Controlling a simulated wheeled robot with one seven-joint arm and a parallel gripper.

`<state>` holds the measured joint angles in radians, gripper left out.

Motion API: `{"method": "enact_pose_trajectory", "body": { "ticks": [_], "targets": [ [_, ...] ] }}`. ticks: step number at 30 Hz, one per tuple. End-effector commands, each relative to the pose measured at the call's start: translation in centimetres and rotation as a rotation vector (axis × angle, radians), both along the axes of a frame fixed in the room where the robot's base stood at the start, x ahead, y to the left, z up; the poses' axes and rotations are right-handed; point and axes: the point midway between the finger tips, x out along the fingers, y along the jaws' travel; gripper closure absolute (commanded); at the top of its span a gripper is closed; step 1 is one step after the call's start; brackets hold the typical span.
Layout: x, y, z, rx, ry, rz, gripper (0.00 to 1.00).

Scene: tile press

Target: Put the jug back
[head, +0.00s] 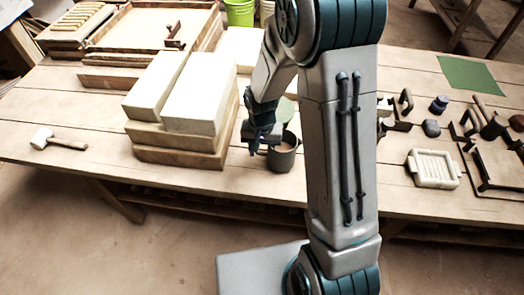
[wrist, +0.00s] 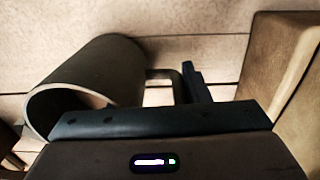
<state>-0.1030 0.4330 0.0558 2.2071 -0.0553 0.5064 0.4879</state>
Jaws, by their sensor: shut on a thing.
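The jug (head: 284,158) is dark grey, with brownish contents showing at its open top. It stands upright at or just above the table, right of the stacked blocks; I cannot tell whether it touches the wood. My gripper (head: 262,143) is at its left side, shut on the handle. In the wrist view the jug (wrist: 95,80) is at left, its handle (wrist: 160,88) reaching toward the dark fingers (wrist: 185,100). A green patch (head: 284,108) shows just behind the jug, partly hidden by my arm. A green square mat (head: 470,76) lies bare at the far right.
Pale blocks on wooden slabs (head: 180,152) stand close left of my gripper. A mallet (head: 58,139) lies at left. A white slotted tray (head: 432,169) and several dark tools are at right. My arm hides the table's middle.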

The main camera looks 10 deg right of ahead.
Motion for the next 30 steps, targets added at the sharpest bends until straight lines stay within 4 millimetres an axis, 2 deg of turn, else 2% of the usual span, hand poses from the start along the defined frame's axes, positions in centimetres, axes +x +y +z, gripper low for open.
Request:
{"method": "enact_pose_trajectory", "body": {
  "ticks": [3,15,16,18,26,30],
  "targets": [
    [0.0,-0.03,-0.87,0.0,0.0,0.0,1.0],
    [0.03,-0.03,-1.43,0.0,-0.002,0.0,1.0],
    [0.0,-0.03,-1.38,0.0,-0.001,-0.001,0.52],
    [-0.01,-0.03,-1.32,0.0,-0.001,-0.001,0.35],
    [-0.01,-0.03,-1.27,0.0,-0.001,-0.001,0.35],
    [0.02,-0.03,-0.63,0.0,-0.002,-0.001,0.35]
  ]
}}
